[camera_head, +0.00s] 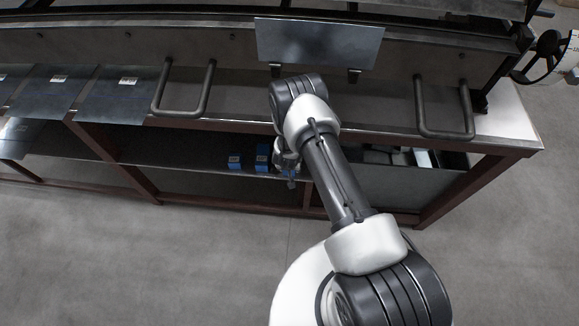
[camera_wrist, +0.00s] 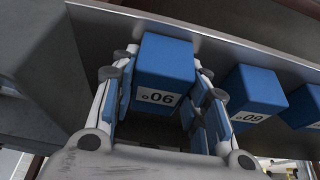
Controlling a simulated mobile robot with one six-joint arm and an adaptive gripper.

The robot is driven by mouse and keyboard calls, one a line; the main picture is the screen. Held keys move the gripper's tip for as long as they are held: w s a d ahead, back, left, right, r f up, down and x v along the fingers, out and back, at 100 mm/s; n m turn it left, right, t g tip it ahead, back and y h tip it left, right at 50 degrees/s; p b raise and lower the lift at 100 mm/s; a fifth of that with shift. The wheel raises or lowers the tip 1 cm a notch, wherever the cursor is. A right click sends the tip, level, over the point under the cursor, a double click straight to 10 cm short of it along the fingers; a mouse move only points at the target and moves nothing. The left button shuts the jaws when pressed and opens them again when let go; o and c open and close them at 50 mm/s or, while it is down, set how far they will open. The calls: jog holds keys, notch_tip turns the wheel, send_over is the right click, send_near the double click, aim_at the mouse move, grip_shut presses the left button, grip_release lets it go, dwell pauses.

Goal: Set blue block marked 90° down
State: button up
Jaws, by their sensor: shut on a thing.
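My gripper (camera_wrist: 163,98) is shut on a blue block marked 90° (camera_wrist: 166,62); its label appears upside down in the wrist view. The fingers lie along the block's left and right sides. In the head view, my gripper (camera_head: 289,174) is at the lower shelf under the bench, and the arm partly hides it. The held block stands in line with the other blue blocks. I cannot tell whether its underside touches the shelf.
A blue block marked 60° (camera_wrist: 256,92) stands just right of the gripper, with another blue block (camera_wrist: 303,106) beyond it. In the head view, two blue blocks (camera_head: 262,157) (camera_head: 235,160) stand left of the gripper. A grey bin (camera_head: 395,185) is to the right.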

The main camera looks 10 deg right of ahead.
jog(key=o, duration=1.3)
jog(key=p+v, duration=0.4)
jog(key=v, duration=0.8)
jog(key=shift+p, duration=0.3)
jog(key=shift+r, duration=0.1)
